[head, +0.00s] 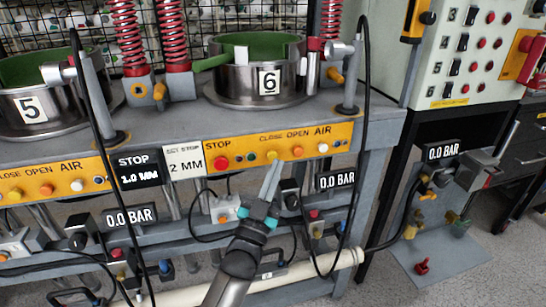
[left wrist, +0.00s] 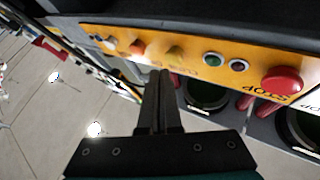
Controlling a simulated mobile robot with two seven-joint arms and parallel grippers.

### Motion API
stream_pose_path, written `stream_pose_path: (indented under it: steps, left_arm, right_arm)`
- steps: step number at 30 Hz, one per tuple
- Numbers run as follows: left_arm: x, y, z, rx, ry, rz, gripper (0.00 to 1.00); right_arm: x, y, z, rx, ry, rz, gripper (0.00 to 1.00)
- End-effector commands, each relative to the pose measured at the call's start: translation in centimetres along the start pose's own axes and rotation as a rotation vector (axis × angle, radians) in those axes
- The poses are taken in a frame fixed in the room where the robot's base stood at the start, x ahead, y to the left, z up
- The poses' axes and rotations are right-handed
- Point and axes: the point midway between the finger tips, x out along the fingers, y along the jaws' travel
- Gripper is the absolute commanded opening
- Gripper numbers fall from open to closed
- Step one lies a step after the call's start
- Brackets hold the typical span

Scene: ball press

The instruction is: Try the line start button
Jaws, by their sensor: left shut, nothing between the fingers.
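My left gripper (head: 271,167) is shut and empty. Its tips are just below the yellow CLOSE button (head: 271,156) on the orange panel of station 6. In the left wrist view the closed fingers (left wrist: 160,74) point at the same yellow button (left wrist: 174,53); I cannot tell whether they touch it. The row also has a red STOP button (head: 221,163), an orange OPEN button (head: 297,152) and a white AIR button (head: 322,148). A small green button (left wrist: 212,59) shows between yellow and red in the wrist view. No label reading line start is legible. My right gripper is not in view.
A pale control cabinet (head: 455,75) with switches and red buttons stands at the right. Black hoses (head: 368,130) hang beside the panel. A display (head: 337,181) reads 0.0 BAR. Pot 6 (head: 258,85) and pot 5 (head: 45,108) stand on the bench above.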

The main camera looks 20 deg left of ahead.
Motion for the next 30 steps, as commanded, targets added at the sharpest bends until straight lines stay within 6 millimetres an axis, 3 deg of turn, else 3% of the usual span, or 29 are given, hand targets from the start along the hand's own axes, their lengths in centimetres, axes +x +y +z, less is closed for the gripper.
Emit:
stream_pose_path:
  steps: [30]
  left_arm:
    - [0.87, -0.64, 0.66, 0.000, 0.000, 0.000, 0.00]
  right_arm:
    - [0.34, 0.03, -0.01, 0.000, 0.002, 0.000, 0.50]
